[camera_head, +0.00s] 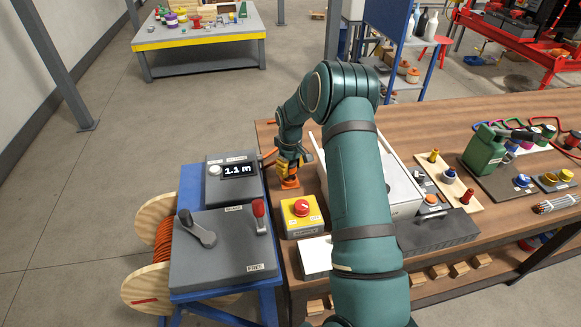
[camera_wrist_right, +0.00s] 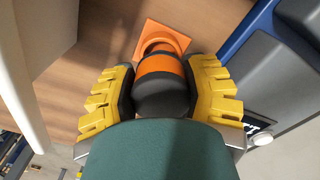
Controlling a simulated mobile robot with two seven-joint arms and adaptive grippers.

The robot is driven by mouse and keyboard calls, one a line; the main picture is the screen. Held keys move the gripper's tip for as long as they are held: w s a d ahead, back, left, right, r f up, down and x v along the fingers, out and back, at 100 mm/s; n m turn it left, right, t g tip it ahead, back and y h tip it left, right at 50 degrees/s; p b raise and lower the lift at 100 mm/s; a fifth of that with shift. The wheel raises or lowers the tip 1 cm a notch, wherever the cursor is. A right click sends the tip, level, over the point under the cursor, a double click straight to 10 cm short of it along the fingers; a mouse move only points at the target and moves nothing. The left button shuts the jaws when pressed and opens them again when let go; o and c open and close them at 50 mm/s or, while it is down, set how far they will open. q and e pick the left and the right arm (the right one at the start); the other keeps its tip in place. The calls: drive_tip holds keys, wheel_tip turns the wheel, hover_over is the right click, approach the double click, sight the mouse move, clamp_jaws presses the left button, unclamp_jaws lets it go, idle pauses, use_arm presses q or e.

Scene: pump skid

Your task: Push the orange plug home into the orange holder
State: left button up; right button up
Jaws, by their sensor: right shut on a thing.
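My right gripper (camera_head: 291,168) is at the near left end of the wooden bench, pointing down, with its yellow fingers low over the orange holder (camera_head: 289,184). In the right wrist view the gripper (camera_wrist_right: 160,78) is shut on the orange plug (camera_wrist_right: 160,66), which has a dark rear end. The orange holder (camera_wrist_right: 183,42) is a square plate with a raised round ring. The plug is at the ring and overlaps it in this view. How deep it sits I cannot tell, as the plug and fingers hide the contact. My left gripper is not in view.
A grey control box with a 1.1 m display (camera_head: 240,170) and a cable reel (camera_head: 155,245) stand left of the bench. A yellow box with a red button (camera_head: 301,214) is in front of the holder. A white case (camera_head: 398,185) lies close on the right.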

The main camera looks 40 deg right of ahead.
drive_tip(key=shift+f+b, duration=0.95)
drive_tip(key=shift+f, duration=0.55)
idle(0.3)
drive_tip(key=o, duration=1.4)
drive_tip(key=shift+c, duration=0.2)
wheel_tip(320, 180, up, 12)
